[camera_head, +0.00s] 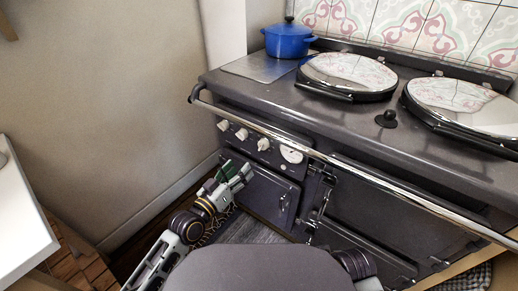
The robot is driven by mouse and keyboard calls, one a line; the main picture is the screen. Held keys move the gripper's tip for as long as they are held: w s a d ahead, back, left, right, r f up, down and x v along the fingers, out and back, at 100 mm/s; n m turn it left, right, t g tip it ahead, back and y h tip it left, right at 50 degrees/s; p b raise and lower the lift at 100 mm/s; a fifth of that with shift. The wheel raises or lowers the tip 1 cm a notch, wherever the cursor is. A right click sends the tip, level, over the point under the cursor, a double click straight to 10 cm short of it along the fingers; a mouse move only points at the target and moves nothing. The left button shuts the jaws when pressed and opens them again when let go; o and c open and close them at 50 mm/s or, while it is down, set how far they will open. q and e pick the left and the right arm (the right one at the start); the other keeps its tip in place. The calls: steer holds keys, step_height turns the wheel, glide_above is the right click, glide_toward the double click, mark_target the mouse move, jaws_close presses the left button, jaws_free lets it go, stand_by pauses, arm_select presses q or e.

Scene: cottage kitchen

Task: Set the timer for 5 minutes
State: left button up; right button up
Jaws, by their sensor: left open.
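The timer is not plainly marked; a round white dial (291,154) at the right end of the range cooker's control panel looks most like it. Its markings are too small to read. Several white knobs (263,144) sit in a row to its left on the same panel. My left gripper (235,173) is open in front of the cooker, below the knobs and to the lower left of the dial, apart from the dial. Part of my right arm shows at the bottom, right of the middle; its gripper is not in view.
The dark range cooker (250,88) has a long chrome rail (385,187) along its front. A blue pot (287,42) and two round chrome lids (348,70) are on top. A white surface (22,225) stands at the left edge. Open floor lies between it and the cooker.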

arm_select(q)
steer(key=shift+d+f+m, duration=0.1)
steer(key=shift+f+m, duration=0.15)
steer(key=shift+m, duration=0.35)
steer(key=shift+w, duration=0.1)
arm_select(e)
steer(key=shift+f, duration=0.1)
arm_select(q)
steer(key=b, duration=0.2)
glide_toward(260, 149)
steer(key=shift+x, duration=2.65)
steer(key=shift+b+x, duration=0.35)
steer(key=shift+x, duration=0.85)
steer(key=shift+b+x, duration=0.3)
steer(key=shift+x, duration=1)
arm_select(e)
step_height(260, 149, down, 7)
steer(key=a+t+y, duration=0.1)
steer(key=a, duration=0.1)
steer(key=shift+w, duration=0.45)
